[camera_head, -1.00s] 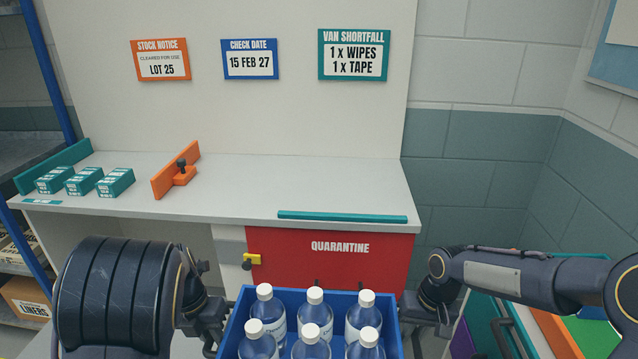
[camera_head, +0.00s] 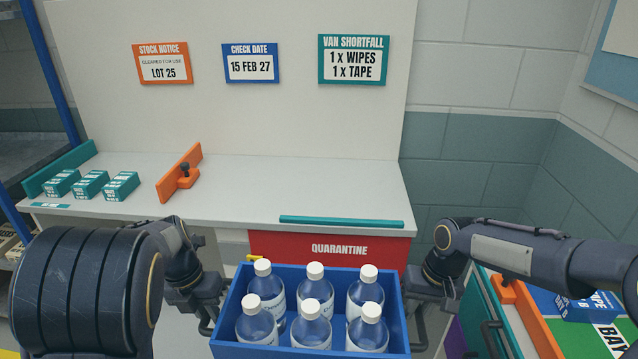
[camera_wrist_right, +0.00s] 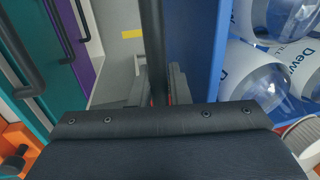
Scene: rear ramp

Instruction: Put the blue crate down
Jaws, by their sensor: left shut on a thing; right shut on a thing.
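The blue crate (camera_head: 238,304) is held up between my two grippers at the bottom middle of the head view, in front of the counter. Several clear bottles with white caps (camera_head: 315,271) stand in it. My left gripper (camera_head: 208,312) is shut at the crate's left side. My right gripper (camera_head: 420,312) is shut at its right side. In the right wrist view the crate's blue wall (camera_wrist_right: 197,50) runs beside a dark bar, with bottles (camera_wrist_right: 255,80) to its right. The crate's underside is hidden.
The grey counter (camera_head: 240,190) is clear in the middle. Small teal boxes (camera_head: 90,185), an orange divider (camera_head: 180,174) and a teal strip (camera_head: 340,221) lie on it. The red quarantine front (camera_head: 390,253) is below. A unit with coloured panels (camera_head: 540,325) stands at right.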

